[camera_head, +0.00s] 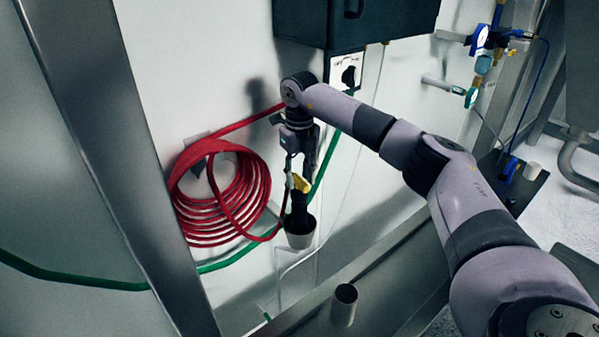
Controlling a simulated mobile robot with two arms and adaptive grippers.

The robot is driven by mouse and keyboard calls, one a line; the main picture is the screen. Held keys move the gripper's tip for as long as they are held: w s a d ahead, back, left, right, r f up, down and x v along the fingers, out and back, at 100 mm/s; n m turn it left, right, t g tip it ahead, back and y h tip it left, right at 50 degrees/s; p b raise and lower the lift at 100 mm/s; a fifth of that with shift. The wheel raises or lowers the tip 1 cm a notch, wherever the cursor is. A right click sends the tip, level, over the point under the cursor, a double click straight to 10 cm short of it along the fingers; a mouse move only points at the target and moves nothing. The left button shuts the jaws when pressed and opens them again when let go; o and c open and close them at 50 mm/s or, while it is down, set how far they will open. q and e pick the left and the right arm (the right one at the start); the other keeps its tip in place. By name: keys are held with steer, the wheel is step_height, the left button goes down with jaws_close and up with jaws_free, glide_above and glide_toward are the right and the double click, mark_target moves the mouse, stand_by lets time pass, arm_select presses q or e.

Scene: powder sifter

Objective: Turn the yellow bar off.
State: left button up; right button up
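The yellow bar (301,183) is a small yellow handle, tilted, on a dark upright fitting (298,208) by the white wall. My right gripper (298,172) points down from above, with its fingertips at or very near the yellow bar. They overlap it in this view, so I cannot tell whether they touch it or grip it. The fingers are dark and small, and their gap is unclear. My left gripper is not in view.
A light cup-like holder (300,238) surrounds the fitting's lower end. A coiled red hose (222,195) hangs just left. A green hose (75,280) runs along the wall. A dark cabinet (350,22) is above. A metal cup (344,304) stands below. Gauges and valves (482,40) are at right.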

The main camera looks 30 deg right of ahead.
steer(key=shift+f, duration=0.3)
jaws_close()
stand_by(0.3)
